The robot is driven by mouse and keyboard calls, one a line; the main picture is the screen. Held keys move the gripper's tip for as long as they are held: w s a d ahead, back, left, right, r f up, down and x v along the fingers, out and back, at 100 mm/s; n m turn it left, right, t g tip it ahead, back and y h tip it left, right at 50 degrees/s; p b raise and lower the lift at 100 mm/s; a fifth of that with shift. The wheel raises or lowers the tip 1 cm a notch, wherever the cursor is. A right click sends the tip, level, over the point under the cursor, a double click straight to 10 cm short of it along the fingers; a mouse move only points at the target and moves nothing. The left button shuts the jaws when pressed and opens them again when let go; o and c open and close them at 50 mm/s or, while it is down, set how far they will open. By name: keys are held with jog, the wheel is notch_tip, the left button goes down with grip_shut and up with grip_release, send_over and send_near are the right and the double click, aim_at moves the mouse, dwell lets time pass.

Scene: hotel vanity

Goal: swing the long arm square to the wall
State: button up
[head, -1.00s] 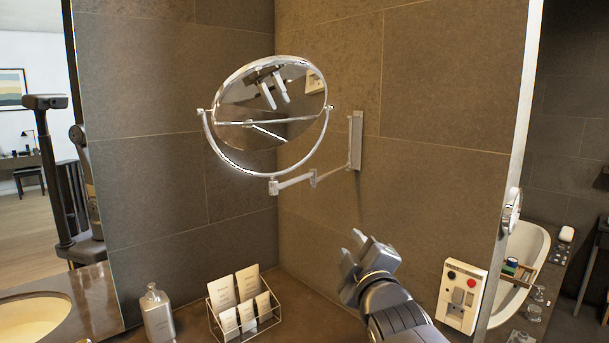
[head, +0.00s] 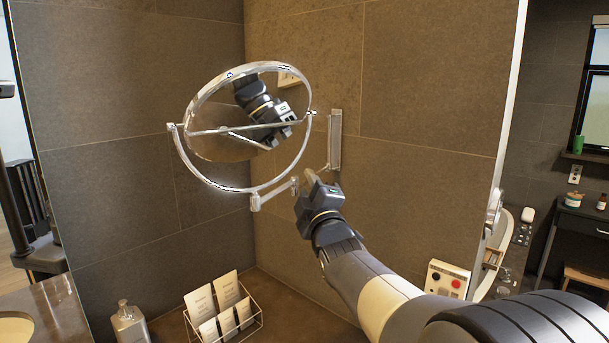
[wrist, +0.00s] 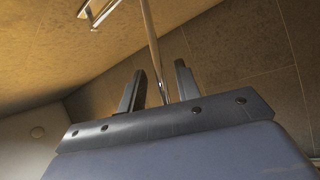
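The round chrome-framed mirror (head: 245,130) hangs on a jointed chrome swing arm (head: 275,193) in the head view. That arm runs from the mirror's lower mount to the wall bracket (head: 335,138) and stands at an angle to the wall. My gripper (head: 308,182) is at the middle of the arm and hides part of it. In the wrist view my two fingers (wrist: 160,85) are apart, and a chrome rod (wrist: 153,45) shows between them. I cannot tell whether either finger touches it. The mirror reflects my gripper and wrist.
A wire rack of cards (head: 225,315) and a soap bottle (head: 129,324) stand on the counter below. A white box with a red button (head: 447,278) is on the right.

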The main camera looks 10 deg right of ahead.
jog(key=shift+x, duration=1)
jog(key=shift+c, duration=0.4)
grip_shut()
